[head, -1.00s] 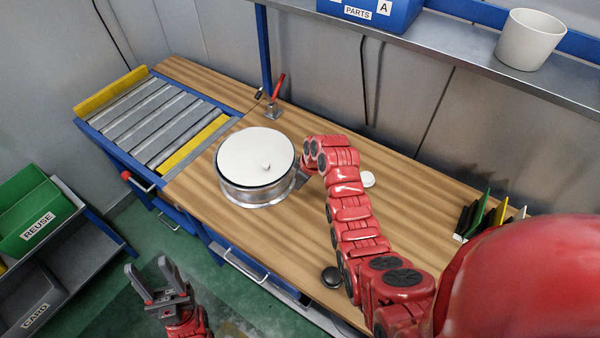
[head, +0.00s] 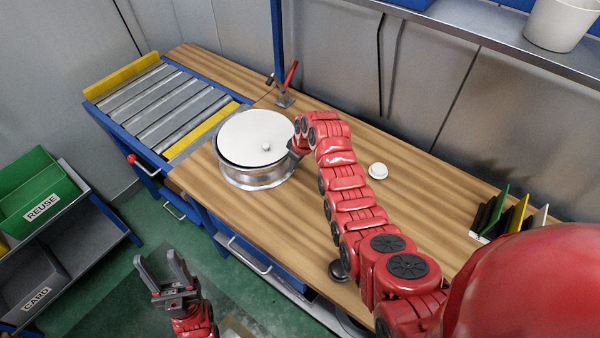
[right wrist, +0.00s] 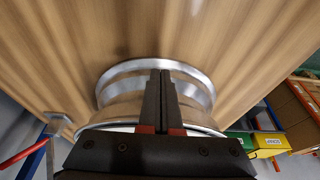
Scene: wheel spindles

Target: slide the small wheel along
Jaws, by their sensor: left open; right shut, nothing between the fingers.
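The wheel, a silver rim with a white disc on top (head: 252,137), lies flat on the wooden bench near the roller conveyor. Its silver rim also shows in the right wrist view (right wrist: 120,88). My right gripper (head: 293,150) is at the wheel's right side, low beside the rim. In the right wrist view its dark fingers (right wrist: 162,76) are together with nothing between them, overlapping the rim; whether they touch it I cannot tell. My left gripper (head: 156,257) is open and empty, in front of the bench over the green floor.
The roller conveyor (head: 160,104) with yellow ends adjoins the bench at left. A red-handled clamp (head: 286,88) stands behind the wheel. A white cap (head: 377,170) lies right of my arm. Green and grey bins (head: 38,195) stand lower left. Bench between wheel and conveyor is clear.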

